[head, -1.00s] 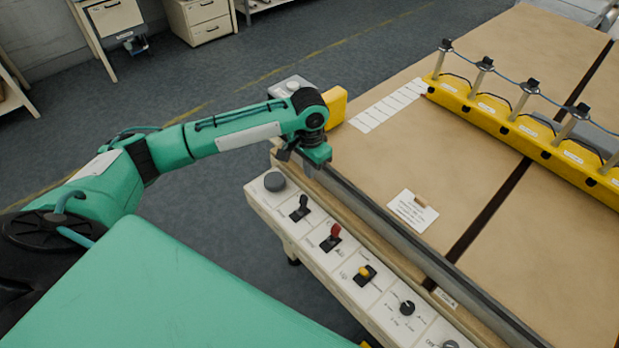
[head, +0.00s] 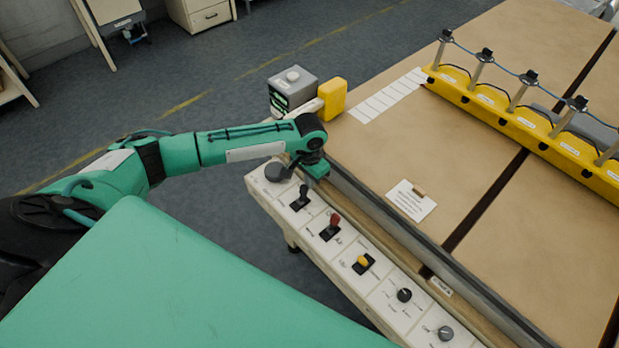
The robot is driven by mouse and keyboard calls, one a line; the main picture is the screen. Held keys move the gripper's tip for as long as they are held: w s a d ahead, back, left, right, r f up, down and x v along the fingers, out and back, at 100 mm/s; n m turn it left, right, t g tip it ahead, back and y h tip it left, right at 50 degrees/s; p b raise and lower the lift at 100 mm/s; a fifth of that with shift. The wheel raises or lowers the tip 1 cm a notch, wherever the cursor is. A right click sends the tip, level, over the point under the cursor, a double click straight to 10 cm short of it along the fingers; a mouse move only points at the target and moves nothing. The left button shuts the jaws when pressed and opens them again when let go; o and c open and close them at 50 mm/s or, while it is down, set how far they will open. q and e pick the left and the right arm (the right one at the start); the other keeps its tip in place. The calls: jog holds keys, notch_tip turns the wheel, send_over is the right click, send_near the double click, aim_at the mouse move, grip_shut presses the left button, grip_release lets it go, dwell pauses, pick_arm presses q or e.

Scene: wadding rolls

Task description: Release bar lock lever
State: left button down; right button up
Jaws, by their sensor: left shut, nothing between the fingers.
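A pale control panel (head: 325,262) runs along the near edge of the table. It carries a black lever (head: 301,198), a red lever (head: 334,221) and a yellow-tipped lever (head: 363,261). The labels are too small to read, so I cannot tell which one is the bar lock lever. My left gripper (head: 297,170) is shut and empty, pointing down over the panel's far end. It is close to a dark round knob (head: 276,172) and just above the black lever; contact is unclear. Its fingertips are partly hidden. My right gripper is out of view.
Two dark dials (head: 404,295) sit further down the panel. A metal rail (head: 430,263) borders the brown table (head: 375,160). A grey box (head: 293,88) and a yellow block (head: 332,96) stand behind my arm. A yellow bar (head: 520,123) with posts crosses the table.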

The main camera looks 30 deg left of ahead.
aim_at(302, 188)
pick_arm(q)
jog(key=shift+s+a+r+t+h+p, duration=0.2)
jog(key=shift+s+t+p, duration=0.2)
jog(key=shift+p, duration=0.15)
jog(key=shift+s+a+r+t+h+p, duration=0.1)
jog(key=shift+s+r+t+p, duration=0.15)
jog(key=shift+t+p, duration=0.2)
jog(key=shift+s+a+t+p, duration=0.1)
jog(key=shift+s+t+p, duration=0.4)
jog(key=shift+t+p, duration=0.1)
jog(key=shift+s+a+t+h, duration=0.25)
jog(key=shift+s+t+h, duration=0.25)
jog(key=shift+s+t, duration=0.4)
jog(key=shift+s+a+t+h, duration=0.15)
jog(key=shift+s+t+h, duration=0.15)
jog(key=shift+t, duration=0.45)
jog(key=shift+s+a+t+h, duration=0.2)
jog(key=shift+s+t, duration=0.1)
jog(key=shift+t, duration=0.4)
